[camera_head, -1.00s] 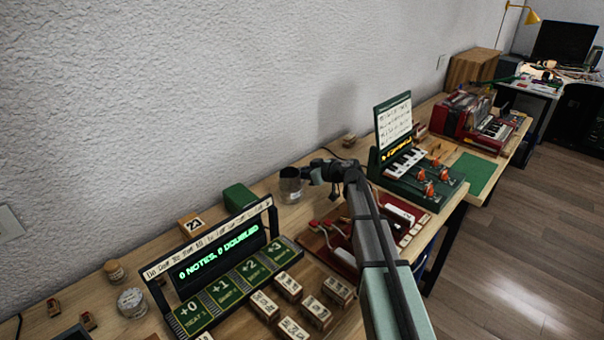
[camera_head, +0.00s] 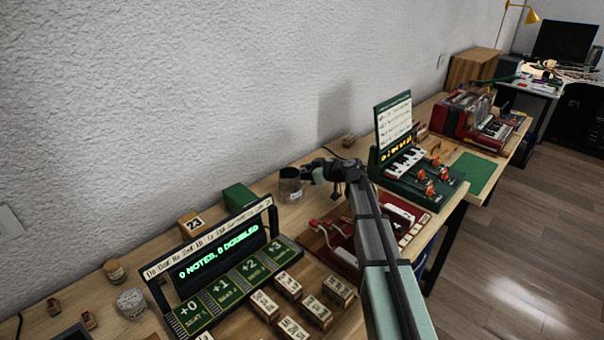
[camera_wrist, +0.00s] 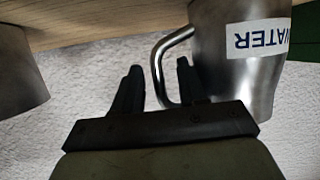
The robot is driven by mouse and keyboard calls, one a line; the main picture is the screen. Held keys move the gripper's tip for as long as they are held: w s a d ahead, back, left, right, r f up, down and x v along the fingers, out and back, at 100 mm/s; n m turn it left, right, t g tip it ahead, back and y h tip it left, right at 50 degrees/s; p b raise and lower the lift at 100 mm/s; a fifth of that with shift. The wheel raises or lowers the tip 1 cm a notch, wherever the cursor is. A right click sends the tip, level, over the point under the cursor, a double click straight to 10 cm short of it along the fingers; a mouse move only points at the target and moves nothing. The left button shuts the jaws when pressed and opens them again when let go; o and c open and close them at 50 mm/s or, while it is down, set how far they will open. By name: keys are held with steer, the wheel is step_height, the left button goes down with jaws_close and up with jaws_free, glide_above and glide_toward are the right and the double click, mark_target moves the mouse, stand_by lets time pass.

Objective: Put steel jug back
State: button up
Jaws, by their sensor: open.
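The steel jug (camera_head: 290,186) stands on the wooden table near the wall, just left of my gripper. In the wrist view the jug (camera_wrist: 225,75) shows at the right, with a white "WATER" label and a curved metal handle (camera_wrist: 160,62), and it appears upside down. My gripper (camera_wrist: 160,75) is open there, its two dark fingers on either side of the lower handle. I cannot tell whether they touch it. In the head view my gripper (camera_head: 305,174) is beside the jug, its fingertips hard to make out.
A green box (camera_head: 239,197) and a "23" block (camera_head: 191,225) stand left of the jug. A scoreboard device (camera_head: 220,265) is in front. A red board (camera_head: 335,245) lies below my arm. Another grey metal object (camera_wrist: 18,70) shows at the wrist view's left.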

steer(key=v, duration=0.5)
steer(key=shift+a, duration=0.1)
step_height(320, 180, up, 7)
steer(key=shift+w+a, duration=0.2)
